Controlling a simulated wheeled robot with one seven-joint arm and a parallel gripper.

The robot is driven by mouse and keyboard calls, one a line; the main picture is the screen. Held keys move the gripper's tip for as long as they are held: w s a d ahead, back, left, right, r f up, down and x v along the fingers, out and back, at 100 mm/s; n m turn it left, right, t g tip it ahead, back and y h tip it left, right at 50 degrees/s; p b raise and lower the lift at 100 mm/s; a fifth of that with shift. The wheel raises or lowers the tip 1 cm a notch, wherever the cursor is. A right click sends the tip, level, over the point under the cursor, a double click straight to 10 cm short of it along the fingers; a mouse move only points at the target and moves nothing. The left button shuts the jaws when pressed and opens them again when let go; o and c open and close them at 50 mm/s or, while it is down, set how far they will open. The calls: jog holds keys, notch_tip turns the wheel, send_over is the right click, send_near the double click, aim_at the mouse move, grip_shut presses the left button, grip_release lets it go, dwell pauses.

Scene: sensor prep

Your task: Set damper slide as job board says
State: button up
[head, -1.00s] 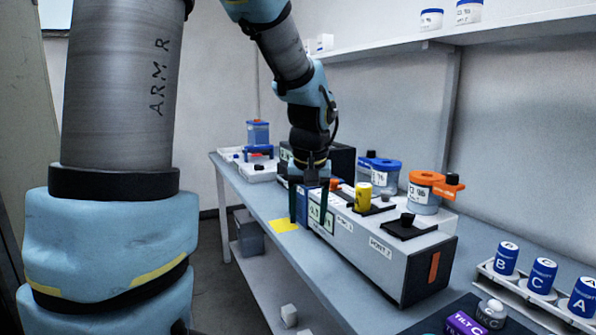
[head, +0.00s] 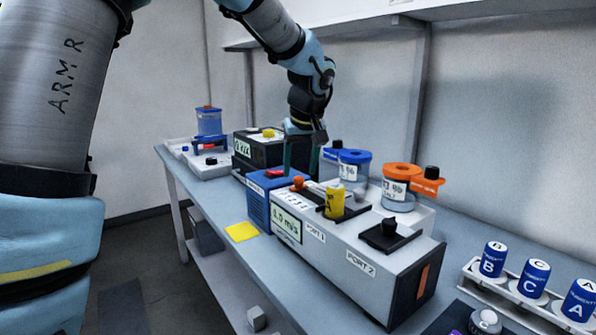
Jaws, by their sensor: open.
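My gripper (head: 301,168) is open and points down, with its fingers above the back left end of the white instrument box. Nothing shows between the fingers. A small orange knob (head: 298,183) sits on the box's top near the fingertips; I cannot tell whether they touch. The white box (head: 375,282) has a display (head: 287,221) that seems to read 1.0 m/s, and labels for port 1 and port 2. A yellow cylinder (head: 334,202) stands at port 1. Which part is the damper slide is unclear, and no job board is readable.
A blue box (head: 258,204) with a red top piece and a black box (head: 242,163) with a display stand to the left. Jars with blue (head: 354,156) and orange (head: 402,171) lids stand behind. A yellow note (head: 241,232) lies at the front edge. Blue cylinders (head: 534,280) stand at right.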

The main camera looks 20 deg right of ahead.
aim_at(299, 183)
jog(key=shift+x, duration=1.3)
jog(key=shift+c, duration=0.4)
grip_shut()
